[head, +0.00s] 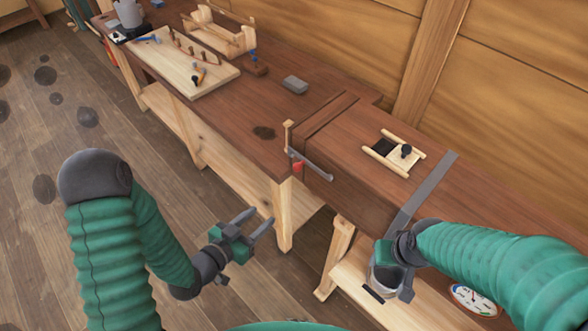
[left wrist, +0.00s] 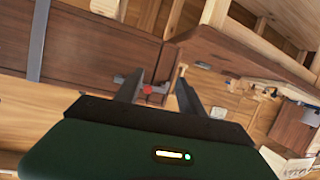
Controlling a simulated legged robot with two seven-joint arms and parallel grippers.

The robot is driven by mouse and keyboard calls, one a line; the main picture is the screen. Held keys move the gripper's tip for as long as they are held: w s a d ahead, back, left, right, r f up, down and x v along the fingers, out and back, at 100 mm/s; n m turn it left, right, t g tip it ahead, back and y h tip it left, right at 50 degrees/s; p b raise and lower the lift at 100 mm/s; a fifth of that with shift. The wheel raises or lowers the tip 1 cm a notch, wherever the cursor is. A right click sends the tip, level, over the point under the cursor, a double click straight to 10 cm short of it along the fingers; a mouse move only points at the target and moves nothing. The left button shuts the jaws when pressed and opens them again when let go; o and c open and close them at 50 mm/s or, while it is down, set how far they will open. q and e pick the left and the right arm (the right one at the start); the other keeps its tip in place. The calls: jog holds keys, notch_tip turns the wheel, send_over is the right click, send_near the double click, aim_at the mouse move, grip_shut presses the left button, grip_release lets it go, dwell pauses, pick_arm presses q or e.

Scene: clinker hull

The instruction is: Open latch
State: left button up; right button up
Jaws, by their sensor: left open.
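The latch (head: 316,166) is a dark grey bar with a red part (head: 298,166), beside a small wooden post at the front of the joint between two brown bench sections. In the left wrist view the red part (left wrist: 148,89) shows between my left gripper's fingers, farther off. My left gripper (head: 250,221) is open and empty, in front of and below the latch, apart from it. My right gripper (head: 390,280) points down in front of the right bench section; its fingers are not clear, so I cannot tell its state.
A wooden frame with a dark opening and black knob (head: 405,151) sits on the right bench section. A grey strap (head: 427,190) crosses it. A grey block (head: 295,85) and a pale board (head: 160,62) with tools lie on the left section. A round dial (head: 474,299) is at lower right.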

pick_arm(q)
notch_tip(320, 180, up, 4)
jog(key=s+n+t+h, duration=0.1)
jog(key=s+n+t, duration=0.1)
jog(key=t, duration=0.1)
jog(key=b, duration=1.5)
send_near(295, 169)
jog(key=f, duration=0.2)
jog(key=r+p+x, duration=0.1)
jog(key=p+x, duration=0.1)
jog(key=x, duration=0.7)
jog(key=shift+r+h+p, duration=0.3)
jog(key=shift+r+p, duration=0.05)
jog(key=shift+r, duration=0.05)
jog(key=shift+d, duration=0.1)
grip_shut()
